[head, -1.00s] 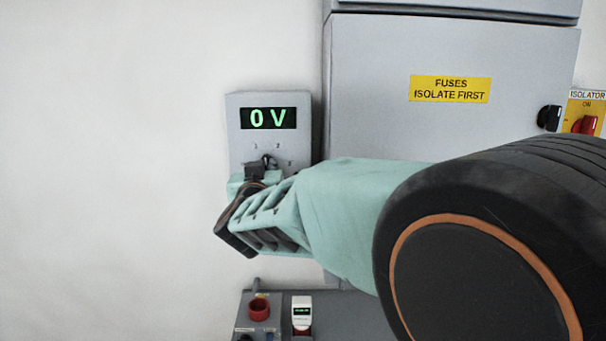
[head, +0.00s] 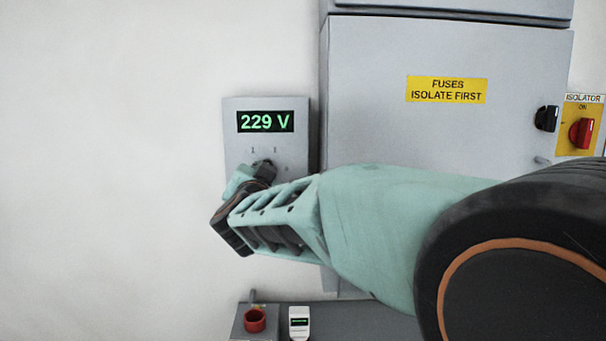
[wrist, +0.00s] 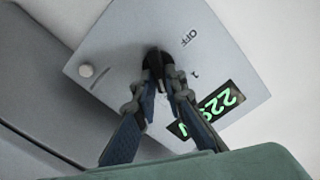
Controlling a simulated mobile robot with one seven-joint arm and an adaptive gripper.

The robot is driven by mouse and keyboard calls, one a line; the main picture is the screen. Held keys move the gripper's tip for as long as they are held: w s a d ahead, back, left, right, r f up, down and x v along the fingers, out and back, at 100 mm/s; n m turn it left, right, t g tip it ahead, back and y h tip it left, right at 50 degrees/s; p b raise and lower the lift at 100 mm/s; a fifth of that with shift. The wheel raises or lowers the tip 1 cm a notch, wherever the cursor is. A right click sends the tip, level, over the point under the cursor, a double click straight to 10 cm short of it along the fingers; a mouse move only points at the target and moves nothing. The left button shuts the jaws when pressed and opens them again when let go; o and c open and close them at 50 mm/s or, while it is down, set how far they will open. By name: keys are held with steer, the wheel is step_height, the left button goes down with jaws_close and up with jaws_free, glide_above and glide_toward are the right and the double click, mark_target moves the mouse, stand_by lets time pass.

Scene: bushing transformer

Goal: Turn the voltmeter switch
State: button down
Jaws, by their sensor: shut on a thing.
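The voltmeter panel (head: 236,148) is a grey box on the white wall, and its green display (head: 265,122) reads 229 V. The black voltmeter switch (head: 264,166) sits below the display, partly hidden by my gripper (head: 258,172). In the wrist view the panel (wrist: 110,55) appears tilted, with an OFF mark beside the switch (wrist: 158,60). My gripper (wrist: 160,72) is shut on the switch knob, one finger on each side. Part of the display (wrist: 210,108) is hidden behind a finger in that view.
A large grey cabinet (head: 380,130) with a yellow fuses label stands right of the panel. Below are a red round part (head: 255,319) and a small white meter (head: 299,321). The wall at left is bare.

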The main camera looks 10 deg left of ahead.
stand_by(0.3)
steer(key=c, duration=2)
jaws_free()
steer(key=shift+v, duration=3.8)
